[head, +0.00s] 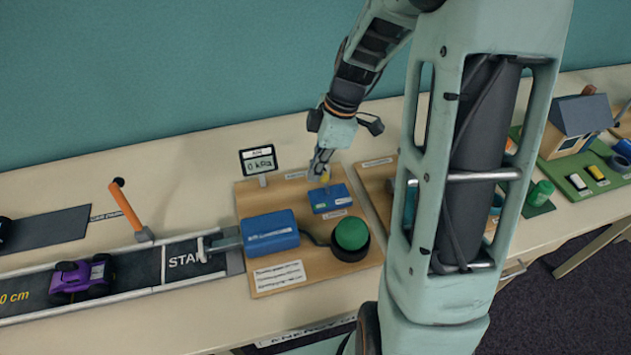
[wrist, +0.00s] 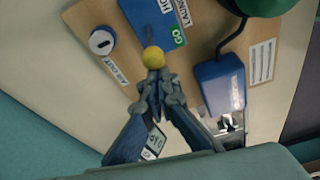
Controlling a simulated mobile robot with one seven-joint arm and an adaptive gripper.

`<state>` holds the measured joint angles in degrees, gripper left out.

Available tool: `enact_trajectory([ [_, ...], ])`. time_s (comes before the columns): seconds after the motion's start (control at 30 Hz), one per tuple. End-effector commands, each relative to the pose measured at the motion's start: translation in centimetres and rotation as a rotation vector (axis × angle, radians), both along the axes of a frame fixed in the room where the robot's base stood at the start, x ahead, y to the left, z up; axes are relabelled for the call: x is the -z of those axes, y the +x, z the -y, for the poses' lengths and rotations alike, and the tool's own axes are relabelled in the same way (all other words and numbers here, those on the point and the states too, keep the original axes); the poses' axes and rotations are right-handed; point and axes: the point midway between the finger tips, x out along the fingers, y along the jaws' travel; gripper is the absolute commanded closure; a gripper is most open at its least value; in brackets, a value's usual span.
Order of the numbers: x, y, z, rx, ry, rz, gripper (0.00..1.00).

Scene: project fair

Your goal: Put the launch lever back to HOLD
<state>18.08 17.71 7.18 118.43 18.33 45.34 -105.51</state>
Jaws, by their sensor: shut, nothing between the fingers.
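The launch lever is a short stick with a yellow knob (wrist: 153,57) on a blue base (head: 331,203). In the head view the base is on a wooden board, behind the green button. In the wrist view a green GO label (wrist: 178,36) is on the base, to the right of the knob. My gripper (wrist: 156,76) is shut and empty, its fingertips right beside the yellow knob. I cannot tell whether they touch it. In the head view my gripper (head: 319,170) partly covers the knob. The lever's exact tilt is unclear.
A blue box (head: 269,232) and a green button (head: 351,234) stand on the same board (head: 250,200). A gauge sign reading 0 kPa (head: 258,161) is behind left. A purple car (head: 80,277) is on the track at left, near an orange-handled post (head: 131,207).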

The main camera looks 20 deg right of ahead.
Motion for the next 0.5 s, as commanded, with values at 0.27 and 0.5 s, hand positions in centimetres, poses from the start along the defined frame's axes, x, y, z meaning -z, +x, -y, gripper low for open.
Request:
enact_trajectory([
  [0.27, 0.2, 0.9, 1.9, 0.008, 0.188, -0.001, 1.0],
  [0.5, 0.0, 0.8, 3.7, 0.006, 0.383, 0.0, 1.0],
])
